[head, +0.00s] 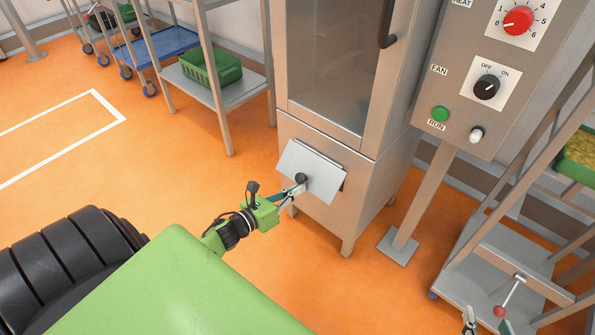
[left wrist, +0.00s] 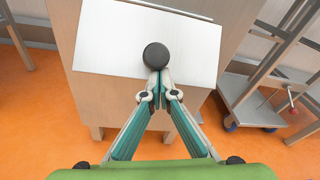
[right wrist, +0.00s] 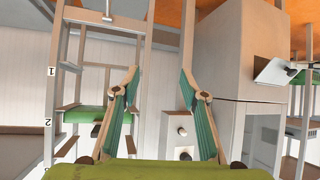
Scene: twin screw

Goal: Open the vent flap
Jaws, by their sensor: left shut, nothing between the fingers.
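The vent flap (head: 321,172) is a pale metal plate low on the front of the steel cabinet (head: 360,185), with a round black knob (head: 301,178). The flap stands tilted out from the cabinet front, with a dark gap at its right edge. In the left wrist view the flap (left wrist: 105,38) and knob (left wrist: 156,56) fill the top middle. My left gripper (head: 295,190) is shut and empty, its tips right at the knob; whether they touch it I cannot tell. My right gripper (right wrist: 160,82) is open and empty, away from the flap, at the head view's lower right.
A control panel (head: 462,105) on a post stands right of the cabinet. A rack trolley (head: 480,262) with a red-knobbed lever (head: 499,311) is near my right gripper. A shelf with a green crate (head: 228,68) stands left. Orange floor is clear at left.

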